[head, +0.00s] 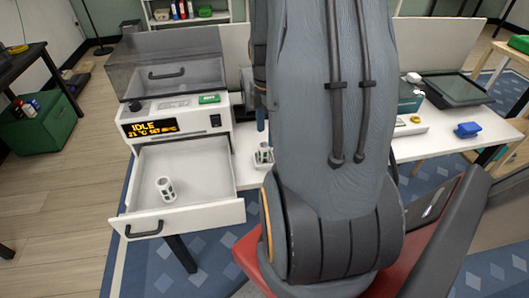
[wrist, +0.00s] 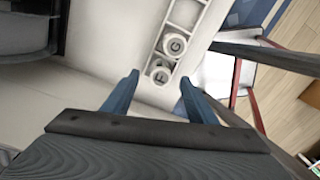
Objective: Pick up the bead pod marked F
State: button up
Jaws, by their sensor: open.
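The bead pod marked F (wrist: 160,74) stands upright in a narrow white rack (wrist: 196,14) in the wrist view, seen from above; its letter is small but looks like F. A pod marked G (wrist: 174,45) stands right beside it in the same rack. My gripper (wrist: 158,80) is open, with its two blue fingers to either side of the F pod in the picture. I cannot tell how far above the pod they are. In the head view the rack's pods (head: 263,154) show beside my arm, which hides much of the table.
A white machine (head: 175,122) with a display reading IDLE stands at the left. Its drawer (head: 222,212) is pulled out and holds another pod (head: 166,189). A blue object (head: 467,130) and a dark-topped tray (head: 456,88) are on the table at the right.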

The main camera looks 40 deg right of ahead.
aim_at(265, 145)
jog(key=shift+a+f+p, duration=0.2)
jog(key=shift+f+p, duration=0.2)
jog(key=shift+f, duration=1.1)
jog(key=shift+a+f+p, duration=0.15)
jog(key=shift+f+p, duration=0.2)
jog(key=shift+f, duration=1.1)
jog(key=shift+c, duration=0.5)
jog(key=shift+s, duration=0.1)
jog(key=c, duration=1.1)
